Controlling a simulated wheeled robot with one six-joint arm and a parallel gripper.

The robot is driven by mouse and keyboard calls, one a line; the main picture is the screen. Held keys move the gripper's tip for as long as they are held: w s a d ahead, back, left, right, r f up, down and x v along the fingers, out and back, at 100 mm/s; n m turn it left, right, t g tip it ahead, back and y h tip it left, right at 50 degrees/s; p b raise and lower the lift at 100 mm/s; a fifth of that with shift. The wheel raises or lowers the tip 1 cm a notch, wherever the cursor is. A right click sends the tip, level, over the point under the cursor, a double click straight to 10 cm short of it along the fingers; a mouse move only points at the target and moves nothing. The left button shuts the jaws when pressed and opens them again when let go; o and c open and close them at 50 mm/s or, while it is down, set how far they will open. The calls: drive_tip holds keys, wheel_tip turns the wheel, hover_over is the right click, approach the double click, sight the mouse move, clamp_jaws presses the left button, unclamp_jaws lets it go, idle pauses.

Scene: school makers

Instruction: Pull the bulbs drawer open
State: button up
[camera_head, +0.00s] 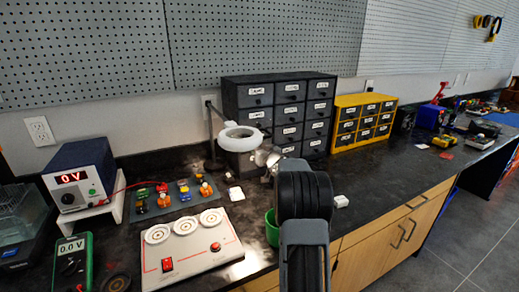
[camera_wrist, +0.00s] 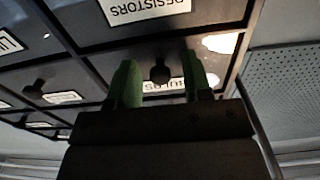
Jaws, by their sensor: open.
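The wrist view is upside down and close to a dark drawer cabinet. A drawer with a black knob (camera_wrist: 160,72) has a white label (camera_wrist: 163,86), partly hidden by my gripper, that seems to read BULBS. My gripper (camera_wrist: 158,75) is open. Its two green fingers stand on either side of the knob, with a gap on each side. The drawer looks shut. In the head view the dark cabinet (camera_head: 261,115) stands against the wall; my arm and a lamp hide its lower part, and the gripper's fingers cannot be made out there.
A drawer labelled RESISTORS (camera_wrist: 150,10) adjoins it. A white ring lamp (camera_head: 240,139) stands in front of the cabinet. A yellow drawer unit (camera_head: 344,144) is to its right. A control panel (camera_head: 190,247), power supply (camera_head: 78,177) and green multimeter (camera_head: 73,265) are at the left.

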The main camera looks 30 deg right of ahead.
clamp_jaws()
idle(0.4)
